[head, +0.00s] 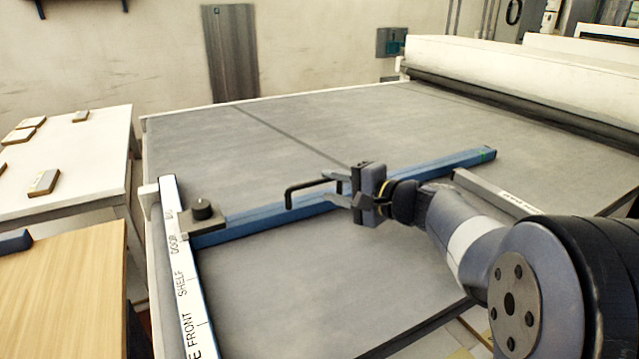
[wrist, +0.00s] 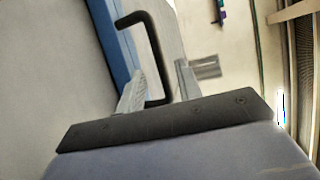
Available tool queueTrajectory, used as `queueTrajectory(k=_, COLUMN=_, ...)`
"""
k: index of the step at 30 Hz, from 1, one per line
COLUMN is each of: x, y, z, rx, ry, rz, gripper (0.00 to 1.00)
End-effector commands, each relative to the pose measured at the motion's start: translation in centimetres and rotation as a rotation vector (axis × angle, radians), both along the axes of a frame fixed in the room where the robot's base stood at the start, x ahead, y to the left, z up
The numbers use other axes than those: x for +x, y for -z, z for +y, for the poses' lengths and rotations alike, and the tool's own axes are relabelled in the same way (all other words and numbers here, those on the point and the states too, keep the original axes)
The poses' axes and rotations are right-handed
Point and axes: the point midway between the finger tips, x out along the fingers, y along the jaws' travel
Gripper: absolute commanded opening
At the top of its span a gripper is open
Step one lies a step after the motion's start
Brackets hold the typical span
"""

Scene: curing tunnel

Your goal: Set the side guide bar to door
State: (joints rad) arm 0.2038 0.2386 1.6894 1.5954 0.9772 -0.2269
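The side guide bar (head: 262,216) is a long blue bar lying across the grey belt. Its left end meets a white scale strip (head: 188,290) lettered FRONT, SHELF, DOOR and a partly hidden label above. The bar's end lies near the DOOR lettering; the exact mark cannot be told. A plate with a dark knob (head: 203,208) sits at that end. A black bent handle (head: 300,185) stands on the bar. My gripper (head: 337,189) is open at the handle, fingers apart. In the wrist view the handle (wrist: 152,50) runs between the fingertips (wrist: 157,82); contact cannot be told.
A pale machine housing (head: 520,85) with a dark roller stands at the back right. A grey rail (head: 495,193) lies near my arm. White and wooden tables (head: 60,290) stand at left, the white one holding several small blocks. The belt (head: 230,140) behind the bar is clear.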

Motion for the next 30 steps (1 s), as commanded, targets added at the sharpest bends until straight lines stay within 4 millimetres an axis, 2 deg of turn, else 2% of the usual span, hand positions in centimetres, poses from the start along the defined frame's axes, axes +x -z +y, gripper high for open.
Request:
queueTrajectory(k=1, x=-0.8, y=-0.3, z=-0.9, rx=0.000, ry=0.005, rz=-0.002, gripper=0.34)
queueTrajectory(k=6, x=-2.7, y=-0.8, z=-2.9, rx=0.001, ry=0.004, rz=0.000, gripper=0.34)
queueTrajectory(k=12, x=-3.9, y=-1.0, z=-3.9, rx=0.001, ry=0.000, rz=0.001, gripper=0.34)
queueTrajectory(k=24, x=-3.9, y=-1.0, z=-4.0, rx=0.001, ry=-0.001, rz=0.001, gripper=0.34)
queueTrajectory(k=30, x=-2.8, y=-0.7, z=-2.8, rx=0.001, ry=-0.004, rz=0.001, gripper=0.34)
